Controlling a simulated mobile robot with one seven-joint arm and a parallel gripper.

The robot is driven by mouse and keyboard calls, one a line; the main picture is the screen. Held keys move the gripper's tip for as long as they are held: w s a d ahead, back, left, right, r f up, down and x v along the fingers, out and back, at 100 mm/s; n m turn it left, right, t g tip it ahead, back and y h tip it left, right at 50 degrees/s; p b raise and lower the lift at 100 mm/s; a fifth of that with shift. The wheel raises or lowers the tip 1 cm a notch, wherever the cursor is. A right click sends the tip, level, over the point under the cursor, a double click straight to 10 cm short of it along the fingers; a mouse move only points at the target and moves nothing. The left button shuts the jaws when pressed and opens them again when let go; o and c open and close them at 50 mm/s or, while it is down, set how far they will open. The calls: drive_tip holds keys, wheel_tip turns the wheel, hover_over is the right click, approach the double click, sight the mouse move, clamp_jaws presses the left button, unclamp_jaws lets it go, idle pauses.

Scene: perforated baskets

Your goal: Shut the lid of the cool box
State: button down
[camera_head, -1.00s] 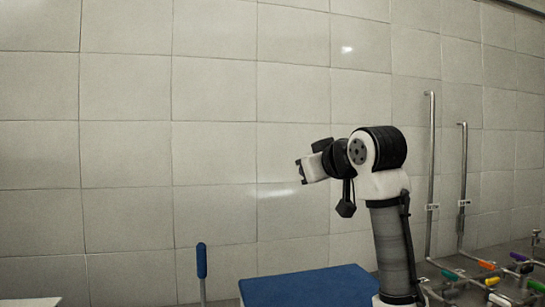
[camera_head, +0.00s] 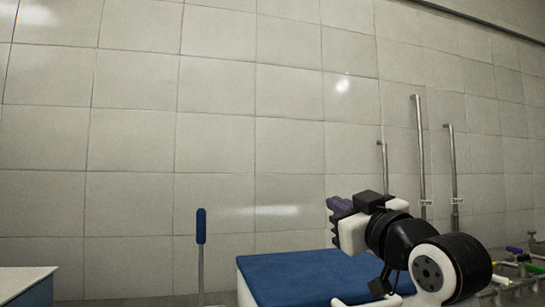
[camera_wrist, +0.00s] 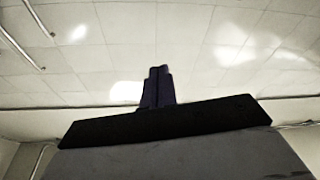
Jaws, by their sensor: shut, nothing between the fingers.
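I cannot tell for sure which thing is the cool box. A box-like thing with a flat blue top (camera_head: 290,276) and a white side stands at the bottom centre in the head view; its lower part is out of frame. A white-topped thing with a blue side (camera_head: 38,291) is cut off at the lower left. No raised lid can be made out on either. My gripper (camera_head: 337,205) is above the far right part of the blue top, apart from it in the picture. Its purple fingers are shut and empty; they also show in the wrist view (camera_wrist: 158,85), against the tiled wall.
A blue-handled upright rod (camera_head: 201,228) stands left of the blue top. Metal pipes (camera_head: 421,150) rise along the wall at right, with coloured taps (camera_head: 530,268) low at the right edge. A tiled wall closes the back. The space above the blue top's left part is clear.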

drive_tip(key=s+f+t+b, duration=0.2)
drive_tip(key=f+b, duration=0.5)
drive_tip(key=f, duration=0.2)
drive_tip(key=s+f+t+y+b, duration=0.1)
drive_tip(key=s+f+b, duration=0.1)
drive_tip(key=f+b, duration=0.5)
wheel_tip(320, 180, down, 2)
drive_tip(key=shift+s+d+n+t, duration=0.3)
drive_tip(key=shift+s+d+t, duration=0.05)
drive_tip(key=shift+d+t, duration=0.1)
